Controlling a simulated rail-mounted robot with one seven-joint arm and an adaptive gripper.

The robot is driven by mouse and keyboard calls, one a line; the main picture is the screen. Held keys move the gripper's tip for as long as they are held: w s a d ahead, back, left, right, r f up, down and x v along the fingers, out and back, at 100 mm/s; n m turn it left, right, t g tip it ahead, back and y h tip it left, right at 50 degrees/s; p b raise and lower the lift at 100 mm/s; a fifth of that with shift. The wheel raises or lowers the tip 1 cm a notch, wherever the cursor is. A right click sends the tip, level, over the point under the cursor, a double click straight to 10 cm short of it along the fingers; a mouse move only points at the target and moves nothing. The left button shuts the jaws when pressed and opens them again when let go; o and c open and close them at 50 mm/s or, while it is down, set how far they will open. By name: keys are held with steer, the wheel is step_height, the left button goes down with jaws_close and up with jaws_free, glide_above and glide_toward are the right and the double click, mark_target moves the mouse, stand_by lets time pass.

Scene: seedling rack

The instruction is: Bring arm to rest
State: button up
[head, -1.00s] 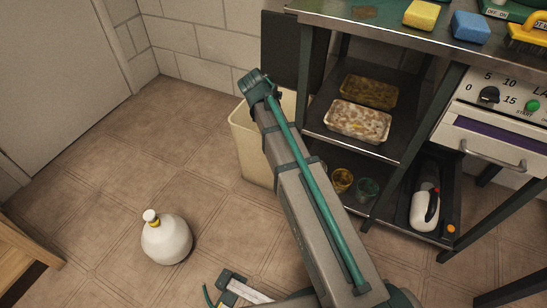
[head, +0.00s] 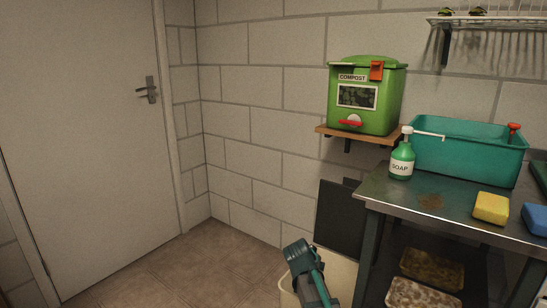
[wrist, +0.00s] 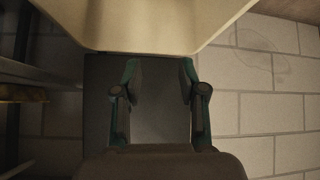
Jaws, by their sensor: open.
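My gripper (wrist: 159,70) shows in the wrist view with its two fingers apart and nothing between them. A dark panel (wrist: 161,122) lies behind the fingers, and the cream bin (wrist: 140,24) fills the top of that view, close to the fingertips. In the head view part of my arm rises at the bottom centre, in front of the bin (head: 343,277). My gripper itself cannot be made out there.
The steel bench (head: 405,202) stands right of my arm, with a soap bottle (head: 402,160), teal basin (head: 465,150) and yellow sponge (head: 490,207) on it. A green compost box (head: 364,95) sits on a wall shelf. Floor (head: 185,265) left of the bin is clear.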

steer(key=s+d+f+n+g+y+p, duration=0.15)
steer(key=s+g+p, duration=0.25)
steer(key=s+p, duration=0.95)
steer(key=s+d+f+n+g+p, duration=0.15)
steer(key=s+g+p, duration=0.25)
steer(key=s+p, duration=0.9)
steer(key=s+r+g+y+p, duration=0.1)
steer(key=s+r+p, duration=0.3)
steer(key=s+p, duration=0.4)
steer(key=s+r+n+g+p, duration=0.1)
steer(key=s+r+g+p, duration=0.2)
steer(key=s+r+p, duration=0.2)
steer(key=s+r+n+g+y+p, duration=0.1)
steer(key=s+r+p, duration=0.4)
steer(key=s+p, duration=0.6)
steer(key=s+g, duration=0.1)
steer(key=s, duration=0.5)
steer(key=shift+s+a+y, duration=0.2)
steer(key=shift+y, duration=0.15)
steer(key=shift+r, duration=0.1)
